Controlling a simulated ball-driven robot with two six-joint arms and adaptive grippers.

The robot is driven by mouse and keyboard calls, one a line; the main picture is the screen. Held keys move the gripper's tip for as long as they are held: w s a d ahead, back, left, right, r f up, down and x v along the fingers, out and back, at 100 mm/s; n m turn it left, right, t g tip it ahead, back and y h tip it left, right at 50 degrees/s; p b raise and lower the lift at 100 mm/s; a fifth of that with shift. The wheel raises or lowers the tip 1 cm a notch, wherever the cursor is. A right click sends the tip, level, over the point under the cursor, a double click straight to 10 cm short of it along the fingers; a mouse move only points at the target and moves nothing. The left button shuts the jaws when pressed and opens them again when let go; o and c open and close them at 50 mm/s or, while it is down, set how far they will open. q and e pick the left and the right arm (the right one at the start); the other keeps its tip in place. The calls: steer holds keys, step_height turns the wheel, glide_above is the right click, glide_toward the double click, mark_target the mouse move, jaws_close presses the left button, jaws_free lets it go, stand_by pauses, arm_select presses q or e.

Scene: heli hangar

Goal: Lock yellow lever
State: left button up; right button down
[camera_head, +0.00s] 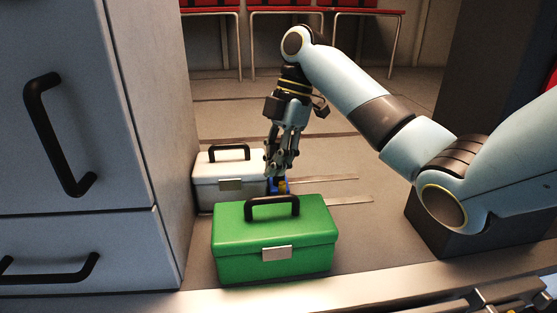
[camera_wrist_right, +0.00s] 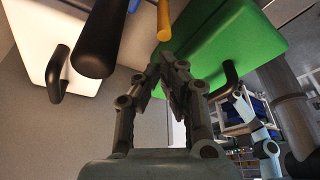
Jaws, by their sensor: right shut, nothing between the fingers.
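The yellow lever (camera_wrist_right: 164,20) shows as a short yellow rod at the top of the right wrist view. In the head view only a small yellow bit (camera_head: 284,187) of it shows, beside a blue part, between the white and green boxes. My right gripper (camera_head: 277,168) points down there, just above these parts. In the right wrist view its fingertips (camera_wrist_right: 173,64) are together and empty, close to the end of the yellow rod. I cannot tell whether they touch it. The lever's base is mostly hidden behind the green box. My left gripper is not seen.
A green box (camera_head: 273,255) with a black handle stands in front of the lever. A white box (camera_head: 229,192) stands to its left, next to a grey cabinet (camera_head: 72,110). A thick black cylinder (camera_wrist_right: 97,42) lies left of the lever in the wrist view.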

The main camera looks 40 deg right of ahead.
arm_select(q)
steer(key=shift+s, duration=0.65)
arm_select(e)
steer(key=shift+x, duration=2)
